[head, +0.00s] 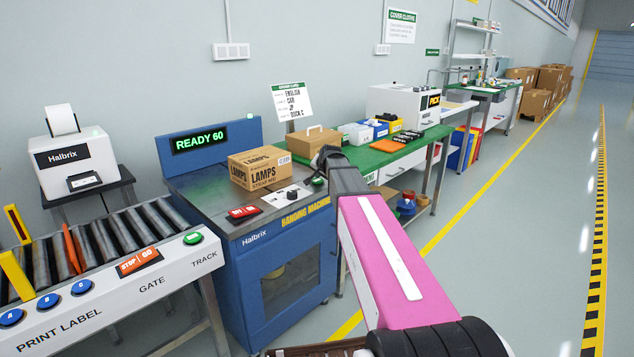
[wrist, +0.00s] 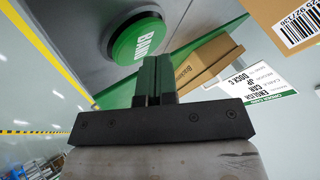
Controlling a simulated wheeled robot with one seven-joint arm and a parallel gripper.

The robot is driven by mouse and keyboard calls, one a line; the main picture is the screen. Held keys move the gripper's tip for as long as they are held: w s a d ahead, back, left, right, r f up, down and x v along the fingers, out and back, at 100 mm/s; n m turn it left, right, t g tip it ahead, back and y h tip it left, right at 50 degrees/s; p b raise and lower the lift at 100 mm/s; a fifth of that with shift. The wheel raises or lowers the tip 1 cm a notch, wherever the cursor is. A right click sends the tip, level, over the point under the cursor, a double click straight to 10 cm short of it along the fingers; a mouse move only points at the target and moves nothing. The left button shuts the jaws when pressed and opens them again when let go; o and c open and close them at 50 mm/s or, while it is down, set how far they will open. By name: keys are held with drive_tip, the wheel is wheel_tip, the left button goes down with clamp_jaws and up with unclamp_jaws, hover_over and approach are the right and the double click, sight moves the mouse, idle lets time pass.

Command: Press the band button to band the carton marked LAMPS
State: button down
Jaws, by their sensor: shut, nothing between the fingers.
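The carton marked LAMPS (head: 255,170) sits on top of the blue banding machine (head: 270,265), whose display reads READY 60. Part of the carton with a barcode label (wrist: 291,28) shows at the top right of the wrist view. The green band button (wrist: 137,38), lettered BAND, is at the top of the wrist view; in the head view it is a small green spot (head: 318,181) beside my arm. My gripper (wrist: 156,62) is shut and empty, its fingertips appearing near the button's edge. I cannot tell whether they touch it.
A red switch (head: 243,211) and a black knob (head: 292,195) are on the machine top. A roller conveyor (head: 100,240) with blue and green buttons stands at left. A green bench (head: 380,157) with a tan box (head: 313,141) lies behind my arm. The floor at right is clear.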

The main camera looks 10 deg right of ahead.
sight(318, 180)
drive_tip(key=shift+f, duration=0.5)
idle(0.8)
drive_tip(key=shift+r, duration=0.95)
drive_tip(key=shift+r, duration=2.5)
